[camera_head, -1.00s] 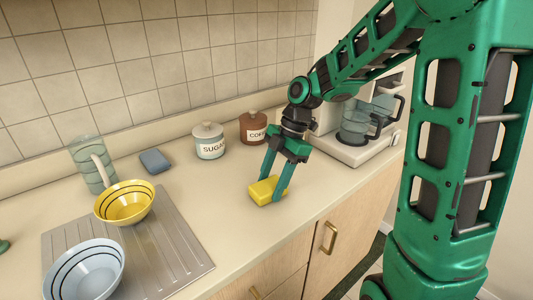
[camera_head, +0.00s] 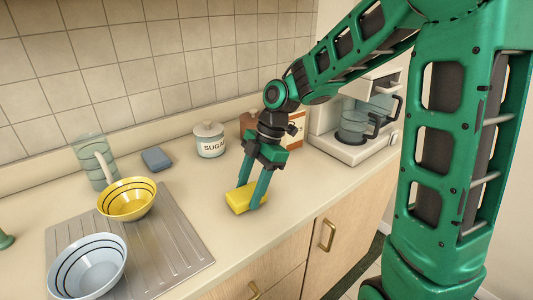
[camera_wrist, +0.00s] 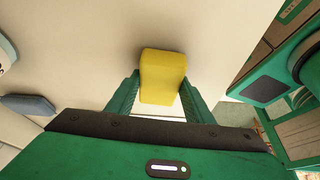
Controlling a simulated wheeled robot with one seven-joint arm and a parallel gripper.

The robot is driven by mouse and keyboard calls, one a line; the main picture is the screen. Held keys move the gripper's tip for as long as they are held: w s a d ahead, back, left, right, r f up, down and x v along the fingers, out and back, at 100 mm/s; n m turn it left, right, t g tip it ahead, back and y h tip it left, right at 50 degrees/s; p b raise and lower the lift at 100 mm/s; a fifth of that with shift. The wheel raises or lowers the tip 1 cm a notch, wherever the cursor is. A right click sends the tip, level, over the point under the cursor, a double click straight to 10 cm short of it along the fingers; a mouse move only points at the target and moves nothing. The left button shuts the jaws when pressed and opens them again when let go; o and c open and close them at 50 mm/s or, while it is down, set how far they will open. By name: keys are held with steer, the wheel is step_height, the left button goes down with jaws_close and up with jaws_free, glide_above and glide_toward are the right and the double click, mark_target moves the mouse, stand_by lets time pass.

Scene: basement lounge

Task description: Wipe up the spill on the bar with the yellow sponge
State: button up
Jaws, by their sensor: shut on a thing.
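The yellow sponge (camera_head: 241,198) is held between the fingers of my gripper (camera_head: 254,192), close over the bar's counter top (camera_head: 290,200). I cannot tell whether the sponge touches the counter. In the wrist view the sponge (camera_wrist: 162,76) sits between the two green fingers of my gripper (camera_wrist: 160,95), with pale counter beyond it. I see no clear spill on the counter in either view; any spill under the sponge or behind my arm is hidden.
A metal drainboard (camera_head: 180,235) holds a yellow bowl (camera_head: 127,199) and a light blue bowl (camera_head: 88,266). Behind are a glass pitcher (camera_head: 95,160), a blue sponge (camera_head: 156,159), a sugar jar (camera_head: 209,142), a partly hidden brown canister (camera_head: 249,122), a box (camera_head: 298,131) and a coffee maker (camera_head: 355,125).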

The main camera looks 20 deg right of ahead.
steer(key=shift+d+r, duration=0.2)
steer(key=shift+r, duration=3.6)
